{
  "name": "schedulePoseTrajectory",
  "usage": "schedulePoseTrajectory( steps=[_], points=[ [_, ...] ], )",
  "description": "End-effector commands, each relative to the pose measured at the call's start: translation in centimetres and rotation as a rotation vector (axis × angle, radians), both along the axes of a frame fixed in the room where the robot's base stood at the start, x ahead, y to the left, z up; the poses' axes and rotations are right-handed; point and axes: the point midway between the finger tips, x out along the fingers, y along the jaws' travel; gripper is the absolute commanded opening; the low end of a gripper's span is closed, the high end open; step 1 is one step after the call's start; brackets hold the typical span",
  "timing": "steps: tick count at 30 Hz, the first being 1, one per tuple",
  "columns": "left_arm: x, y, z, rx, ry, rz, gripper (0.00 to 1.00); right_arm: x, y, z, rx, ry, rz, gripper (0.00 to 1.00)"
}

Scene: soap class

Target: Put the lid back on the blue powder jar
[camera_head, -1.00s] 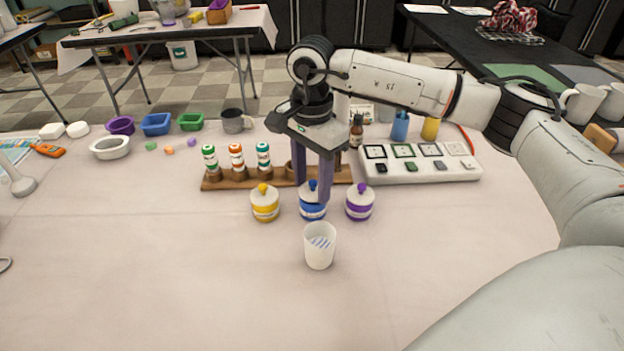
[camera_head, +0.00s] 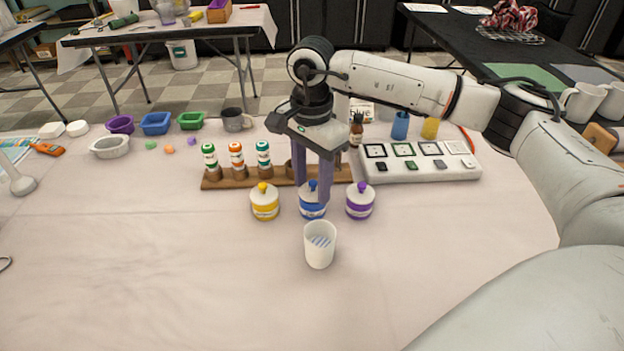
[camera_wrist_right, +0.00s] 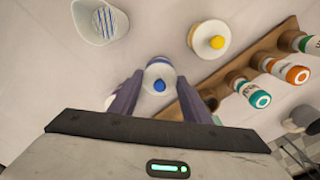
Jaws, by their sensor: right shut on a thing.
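The blue powder jar (camera_head: 312,211) stands on the table between a yellow jar and a purple jar. Its white lid with a blue knob (camera_wrist_right: 159,85) sits at the jar's mouth, between the fingers of my right gripper (camera_head: 312,194). The lid looks level and centred over the jar; whether it is fully seated I cannot tell. My right gripper points straight down and is shut on the lid; its two purple fingers also show in the right wrist view (camera_wrist_right: 158,92). My left gripper is not in view.
The yellow jar (camera_head: 265,206) and purple jar (camera_head: 359,204) stand close on either side, both lidded. A white cup (camera_head: 319,248) stands in front. A wooden rack (camera_head: 225,182) with capped bottles is behind.

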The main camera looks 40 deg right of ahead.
Motion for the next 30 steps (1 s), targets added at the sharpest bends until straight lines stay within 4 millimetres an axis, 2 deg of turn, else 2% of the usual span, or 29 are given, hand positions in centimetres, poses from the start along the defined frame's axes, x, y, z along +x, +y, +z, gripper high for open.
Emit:
schedulePoseTrajectory(
  steps=[8, 9, 13, 19, 22, 23, 30],
  points=[
    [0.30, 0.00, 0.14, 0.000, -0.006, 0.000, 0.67, 0.00, 0.01, -0.02, 0.000, 0.000, 0.001, 0.22],
    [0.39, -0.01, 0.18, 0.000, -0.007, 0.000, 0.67, 0.00, 0.01, -0.02, 0.000, 0.000, 0.000, 0.45],
    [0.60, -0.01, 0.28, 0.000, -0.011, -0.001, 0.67, 0.00, 0.01, -0.01, 0.000, 0.000, 0.000, 0.65],
    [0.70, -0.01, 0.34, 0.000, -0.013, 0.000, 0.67, 0.00, 0.00, -0.01, 0.000, 0.000, 0.000, 0.65],
    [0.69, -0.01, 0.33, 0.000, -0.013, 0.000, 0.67, 0.00, 0.00, -0.02, 0.000, 0.000, 0.000, 0.82],
    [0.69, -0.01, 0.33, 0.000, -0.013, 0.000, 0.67, 0.00, 0.00, -0.02, 0.000, 0.000, 0.000, 0.84],
    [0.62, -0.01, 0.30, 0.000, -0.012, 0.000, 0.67, 0.00, 0.00, -0.01, 0.000, 0.000, 0.000, 0.84]
  ],
)
